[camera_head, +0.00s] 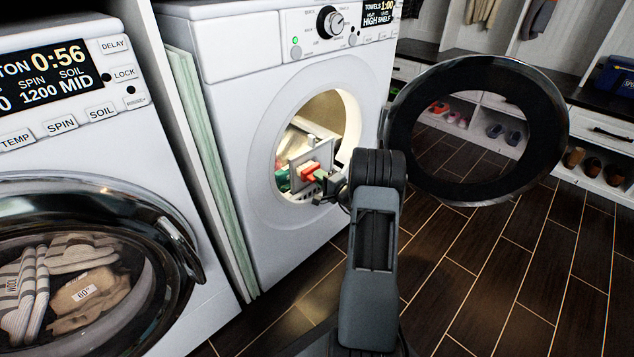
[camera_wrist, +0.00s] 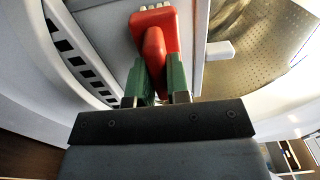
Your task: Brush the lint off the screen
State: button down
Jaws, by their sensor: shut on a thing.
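A red brush (camera_head: 309,172) with pale bristles is held at the open door of the right-hand machine. In the wrist view the red brush (camera_wrist: 154,32) has its handle between the green fingers of my gripper (camera_wrist: 156,72), which is shut on it. A flat light-grey panel, which looks like the screen (camera_wrist: 104,22), lies behind the brush; it also shows as a grey plate (camera_head: 325,153) in the opening. The brush head overlaps the panel in both views; I cannot tell whether the bristles touch it. Any lint is hidden or too small to see.
The round door (camera_head: 548,105) of the white machine (camera_head: 235,95) stands open to the right of my arm. The perforated drum (camera_wrist: 262,48) is behind the panel. A closed washer (camera_head: 165,160) stands at left. Dark tiled floor (camera_head: 500,270) is clear; shoe cubbies line the back.

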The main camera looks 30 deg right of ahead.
jog(key=shift+w+d, duration=0.8)
jog(key=shift+d, duration=3.6)
jog(key=shift+s+a, duration=0.3)
jog(key=shift+a, duration=1.45)
jog(key=shift+s+a, duration=0.25)
jog(key=shift+a, duration=1.55)
jog(key=shift+s+a, duration=0.3)
jog(key=shift+a, duration=1.45)
jog(key=s+d, duration=0.1)
jog(key=s, duration=0.5)
jog(key=shift+d, duration=0.15)
jog(key=shift+s+d, duration=0.15)
jog(key=shift+s, duration=0.6)
jog(key=shift+s+d, duration=0.1)
jog(key=shift+s, duration=0.6)
